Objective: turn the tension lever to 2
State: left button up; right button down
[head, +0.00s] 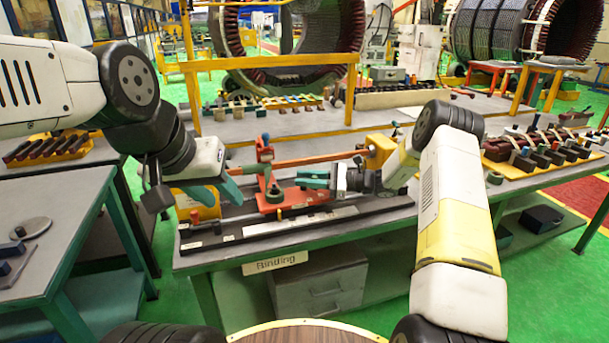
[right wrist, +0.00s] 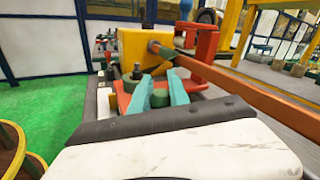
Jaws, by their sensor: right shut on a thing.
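The tensioner stands on the bench as a red base (head: 302,197) with a red upright (head: 264,158) topped by a blue knob; the blue knob (right wrist: 207,17) also shows in the right wrist view. I cannot tell for sure which part is the tension lever, and no number marks are readable. My right gripper (head: 302,181) points left over the red base. Its teal fingers (right wrist: 160,82) are closed on a green round piece (right wrist: 160,98), partly hidden between them. My left gripper (head: 215,190) is open and empty, left of the red base, before a yellow block (head: 207,212).
A long copper-coloured bar (head: 318,159) runs from the red upright to a yellow block (head: 380,150) at the right. A dark rail (head: 375,218) lies along the bench's front. Behind, a yellow frame (head: 350,95) spans the bench. Tool blocks (head: 530,155) stand at the right.

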jog(key=shift+g, duration=0.3)
jog(key=c, duration=1.2)
grip_release()
jog(key=shift+c, duration=0.2)
jog(key=shift+d, duration=0.1)
jog(key=d, duration=0.7)
jog(key=shift+s+d, duration=0.3)
